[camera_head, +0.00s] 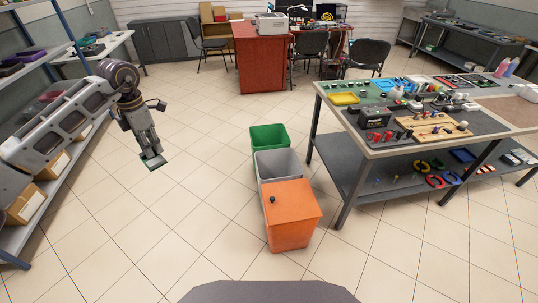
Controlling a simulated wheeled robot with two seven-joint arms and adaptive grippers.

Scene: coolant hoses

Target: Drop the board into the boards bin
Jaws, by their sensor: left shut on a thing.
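My left gripper (150,155) hangs over the floor on the left, pointing down. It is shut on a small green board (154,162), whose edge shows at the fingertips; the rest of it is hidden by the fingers. Three bins stand in a row on the floor, to the right of the gripper and apart from it: a green bin (269,133) at the back, a grey bin (278,158) in the middle and an orange bin (292,222) in front. The green and grey bins are open. The orange one has a flat top with a dark knob. I cannot read which is for boards. My right gripper is not in view.
A workbench (343,116) with tools and parts stands right of the bins. A shelf rack (62,184) with boxes is on the left, close to my left arm. A red desk (263,65) and chairs are at the back. The tiled floor between gripper and bins is clear.

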